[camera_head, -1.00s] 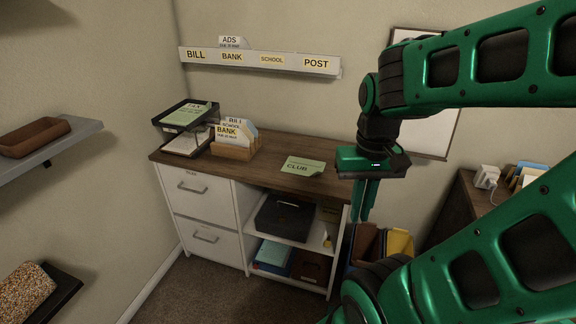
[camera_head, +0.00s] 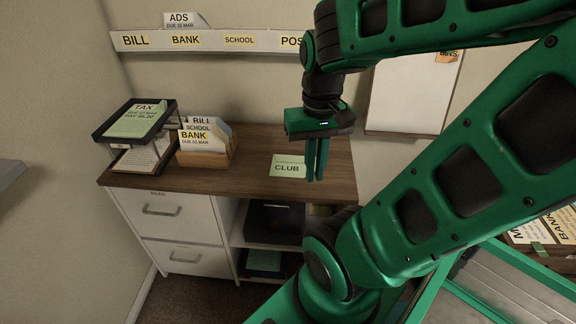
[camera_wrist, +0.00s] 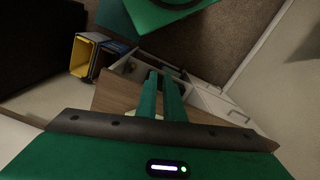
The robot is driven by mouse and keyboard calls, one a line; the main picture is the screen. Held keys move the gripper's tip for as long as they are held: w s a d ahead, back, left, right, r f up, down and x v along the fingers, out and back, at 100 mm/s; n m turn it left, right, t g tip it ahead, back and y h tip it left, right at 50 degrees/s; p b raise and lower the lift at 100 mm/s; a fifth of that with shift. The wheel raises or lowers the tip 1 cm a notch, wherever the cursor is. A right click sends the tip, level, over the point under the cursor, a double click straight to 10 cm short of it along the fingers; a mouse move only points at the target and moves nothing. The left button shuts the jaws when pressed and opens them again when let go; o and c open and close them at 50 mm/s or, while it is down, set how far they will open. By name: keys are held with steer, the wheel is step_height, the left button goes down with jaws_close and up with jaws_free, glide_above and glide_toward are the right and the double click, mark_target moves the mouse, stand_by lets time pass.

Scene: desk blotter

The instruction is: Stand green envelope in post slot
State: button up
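The green envelope (camera_head: 287,168), marked CLUB, lies flat on the wooden desk top near its right end. The wall rack (camera_head: 215,41) has slots labelled BILL, BANK, SCHOOL and POST; the POST label (camera_head: 290,42) is partly hidden behind my arm. My gripper (camera_head: 315,177) points down, its fingers just right of the envelope in the head view, overlapping its right edge. Whether they touch it cannot be told. In the wrist view my gripper (camera_wrist: 161,75) shows a narrow gap between its fingers, with nothing held.
A letter holder (camera_head: 205,157) and a stacked tray (camera_head: 110,139) with a green TAX paper (camera_head: 137,119) stand at the desk's left. An ADS envelope (camera_head: 185,20) stands in the rack. The desk top (camera_head: 245,180) around the envelope is mostly bare.

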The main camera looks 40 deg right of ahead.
steer(key=w+d+f+m+t+y, duration=0.1)
steer(key=w+d+f+m+t, duration=0.2)
steer(key=d, duration=0.4)
steer(key=w+d+f+m+t+y, duration=0.1)
steer(key=w+d+f+m+y, duration=0.1)
steer(key=d+f+m, duration=0.45)
steer(key=w+d+f+m+t+y, duration=0.1)
steer(key=w+d+m+t, duration=0.15)
steer(key=d, duration=0.55)
steer(key=shift+n+g, duration=0.3)
steer(key=shift+g, duration=0.05)
steer(key=x, duration=0.4)
steer(key=shift+w+d+f, duration=0.15)
steer(key=shift+w, duration=0.1)
steer(key=shift+x, duration=3)
steer(key=shift+s, duration=0.1)
jaws_close()
